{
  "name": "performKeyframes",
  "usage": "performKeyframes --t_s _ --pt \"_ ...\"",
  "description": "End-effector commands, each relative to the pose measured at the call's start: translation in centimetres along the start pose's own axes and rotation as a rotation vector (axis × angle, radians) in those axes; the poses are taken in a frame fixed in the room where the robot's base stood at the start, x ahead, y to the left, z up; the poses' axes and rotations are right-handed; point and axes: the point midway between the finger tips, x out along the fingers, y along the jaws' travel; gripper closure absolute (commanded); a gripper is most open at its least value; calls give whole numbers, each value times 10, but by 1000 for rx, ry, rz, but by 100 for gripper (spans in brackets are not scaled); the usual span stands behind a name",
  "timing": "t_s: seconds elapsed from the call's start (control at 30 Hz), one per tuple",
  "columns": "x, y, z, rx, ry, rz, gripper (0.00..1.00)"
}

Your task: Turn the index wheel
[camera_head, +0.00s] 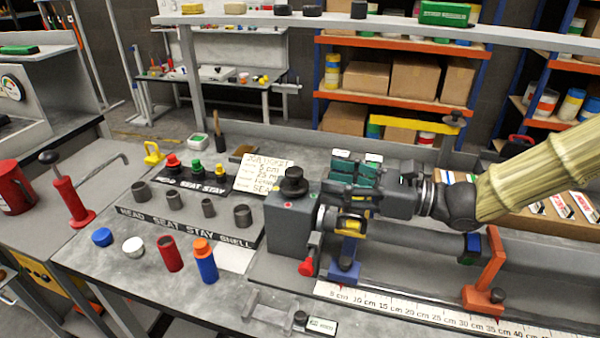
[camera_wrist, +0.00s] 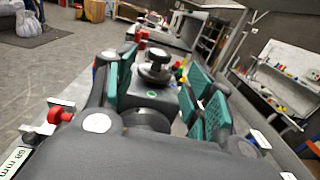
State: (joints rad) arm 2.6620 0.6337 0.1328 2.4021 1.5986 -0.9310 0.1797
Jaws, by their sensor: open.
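The index wheel looks to be the black stepped knob (camera_head: 293,182) on top of a grey box (camera_head: 288,222). In the wrist view the knob (camera_wrist: 155,66) shows as a dark, shiny disc with a smaller cap, upright between the fingers and beyond them. My gripper (camera_head: 350,170) is open, with green finger pads, just right of the box and pointing left at it. In the wrist view the pads (camera_wrist: 160,82) stand on both sides of the knob's line. The pads look apart from the knob; the exact gap is hard to tell.
A red-tipped lever (camera_head: 307,267) sticks out at the box's front right. A blue stand (camera_head: 344,268) and an orange stand (camera_head: 486,272) sit along the scaled rail (camera_head: 420,311). Bottles, including a blue one (camera_head: 206,264), stand left. A grey shelf beam (camera_head: 400,27) crosses above.

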Motion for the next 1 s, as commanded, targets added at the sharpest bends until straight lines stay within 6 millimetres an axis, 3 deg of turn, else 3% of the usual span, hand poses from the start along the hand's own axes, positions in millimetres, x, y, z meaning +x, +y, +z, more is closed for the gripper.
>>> performKeyframes --t_s 0.6,1.0 --pt "65 0 1 -1 1 0 47" --pt "75 0 1 0 -1 -1 47"
